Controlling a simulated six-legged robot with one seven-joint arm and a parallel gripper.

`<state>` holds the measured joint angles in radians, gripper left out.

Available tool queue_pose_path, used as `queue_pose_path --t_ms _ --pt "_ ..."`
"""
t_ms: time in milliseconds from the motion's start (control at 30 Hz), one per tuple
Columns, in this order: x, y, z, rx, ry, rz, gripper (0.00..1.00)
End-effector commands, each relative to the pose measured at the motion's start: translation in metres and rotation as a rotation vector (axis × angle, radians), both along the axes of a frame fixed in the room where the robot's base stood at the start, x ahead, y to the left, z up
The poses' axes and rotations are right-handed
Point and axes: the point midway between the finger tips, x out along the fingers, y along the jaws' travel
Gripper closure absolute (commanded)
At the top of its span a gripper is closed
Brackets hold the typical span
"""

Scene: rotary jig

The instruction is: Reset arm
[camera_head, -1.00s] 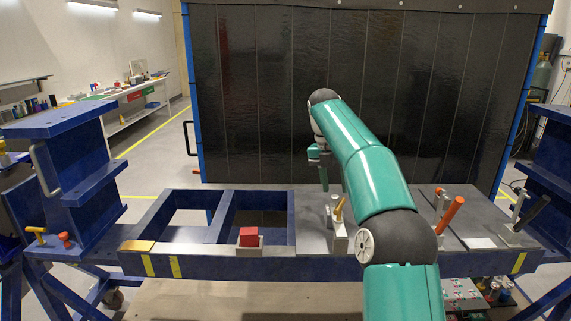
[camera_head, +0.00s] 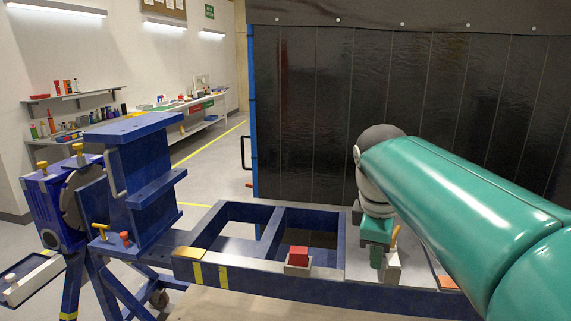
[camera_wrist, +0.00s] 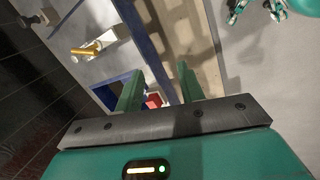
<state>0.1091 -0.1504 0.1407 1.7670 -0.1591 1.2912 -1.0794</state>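My green arm reaches in from the right in the head view. My gripper (camera_head: 376,250) points down over the grey plate (camera_head: 362,268), beside or in front of the clamp with the yellow handle (camera_head: 393,250). In the wrist view my gripper's two green fingers (camera_wrist: 158,82) stand well apart with nothing held between them. The red block (camera_head: 299,255) sits in a small grey holder on the front rail of the blue jig (camera_head: 228,268). The block also shows beyond the fingers in the wrist view (camera_wrist: 153,101), partly hidden. The yellow-handled clamp shows there too (camera_wrist: 88,50).
A blue upright rotary support (camera_head: 145,175) with a handle stands at the left. A black welding curtain (camera_head: 310,120) closes off the back. Shelves and a workbench (camera_head: 190,128) line the left wall. Open floor lies left of the curtain.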

Motion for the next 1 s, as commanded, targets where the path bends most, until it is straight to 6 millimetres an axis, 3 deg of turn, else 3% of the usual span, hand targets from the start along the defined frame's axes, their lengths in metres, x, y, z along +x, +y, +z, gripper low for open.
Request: queue_pose_path --t_ms 33,267,500,700,1000 --pt "-0.016 0.001 -0.004 0.026 -0.033 -0.072 0.62" --pt "-0.08 0.007 -0.036 0.196 -0.175 -0.442 0.62" --pt "-0.138 0.011 -0.084 0.419 -0.283 -0.82 0.62" --pt "-0.163 0.014 -0.111 0.541 -0.316 -1.006 0.62" --pt "-0.165 0.014 -0.114 0.556 -0.318 -1.033 0.62"
